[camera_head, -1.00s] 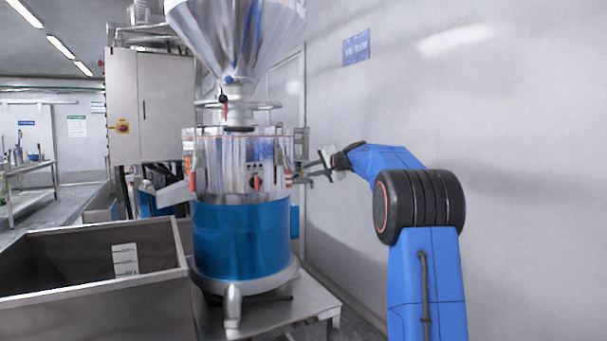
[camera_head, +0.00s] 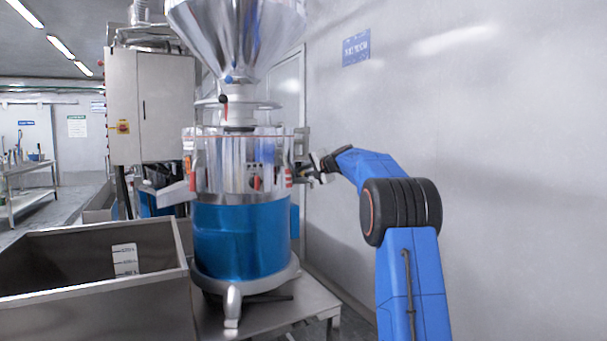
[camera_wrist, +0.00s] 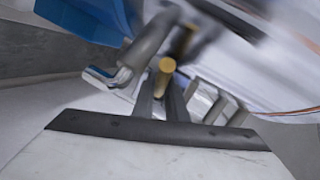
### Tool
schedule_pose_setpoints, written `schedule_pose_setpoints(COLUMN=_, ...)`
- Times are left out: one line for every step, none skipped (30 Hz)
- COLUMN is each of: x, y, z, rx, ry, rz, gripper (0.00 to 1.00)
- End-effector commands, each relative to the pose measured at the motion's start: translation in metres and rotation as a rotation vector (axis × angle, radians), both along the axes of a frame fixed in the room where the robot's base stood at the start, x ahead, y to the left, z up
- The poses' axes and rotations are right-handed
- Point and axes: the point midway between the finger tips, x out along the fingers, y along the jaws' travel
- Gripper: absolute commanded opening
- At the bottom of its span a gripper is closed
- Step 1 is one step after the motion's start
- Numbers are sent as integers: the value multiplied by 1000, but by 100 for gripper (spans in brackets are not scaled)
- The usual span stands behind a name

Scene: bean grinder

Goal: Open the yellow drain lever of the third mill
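The mill (camera_head: 240,235) stands at centre, with a clear upper body, a blue lower drum and a steel hopper above. My gripper (camera_head: 312,170) is at the mill's right side, level with its clear body. In the wrist view, a round yellow end (camera_wrist: 167,65), seen nearly end-on, lies at the tips of two dark gripper fingers (camera_wrist: 162,90). The fingers are close together, one on each side below it. Whether they touch or clasp it cannot be told. Blur hides the rest of the lever. In the head view the yellow lever is too small to make out.
A steel bin (camera_head: 90,265) stands at the left front. A steel table (camera_head: 310,300) carries the mill. A grey cabinet (camera_head: 150,105) is behind to the left. A white wall (camera_head: 500,120) runs close along the right.

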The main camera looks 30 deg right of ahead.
Motion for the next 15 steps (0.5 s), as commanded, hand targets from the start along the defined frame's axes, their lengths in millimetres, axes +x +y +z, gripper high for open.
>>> schedule_pose_setpoints(x=0, y=0, z=0, rx=0, ry=1, rz=0, gripper=0)
schedule_pose_setpoints(x=0, y=0, z=0, rx=0, ry=0, rz=-3, gripper=0)
schedule_pose_setpoints(x=0, y=0, z=0, rx=0, ry=1, rz=-10, gripper=0)
schedule_pose_setpoints(x=-1, y=-1, z=0, rx=0, ry=2, rz=-18, gripper=0)
schedule_pose_setpoints(x=-1, y=-1, z=-1, rx=-1, ry=3, rz=-28, gripper=0)
schedule_pose_setpoints(x=-2, y=-2, z=-1, rx=0, ry=3, rz=-48, gripper=0)
schedule_pose_setpoints(x=-2, y=-2, z=-1, rx=0, ry=4, rz=-64, gripper=0)
schedule_pose_setpoints(x=-3, y=-3, z=-1, rx=-1, ry=5, rz=-83, gripper=0)
schedule_pose_setpoints(x=-4, y=-4, z=-1, rx=-1, ry=5, rz=-112, gripper=0)
schedule_pose_setpoints(x=-5, y=-5, z=-1, rx=-1, ry=5, rz=-134, gripper=0)
schedule_pose_setpoints(x=-6, y=-6, z=-1, rx=-2, ry=6, rz=-156, gripper=0)
schedule_pose_setpoints(x=-6, y=-7, z=-2, rx=-2, ry=8, rz=-185, gripper=0)
schedule_pose_setpoints(x=-7, y=-9, z=-3, rx=-1, ry=9, rz=-203, gripper=0)
schedule_pose_setpoints(x=-8, y=-10, z=-3, rx=0, ry=9, rz=-220, gripper=0)
schedule_pose_setpoints(x=-9, y=-10, z=-3, rx=-1, ry=9, rz=-240, gripper=0)
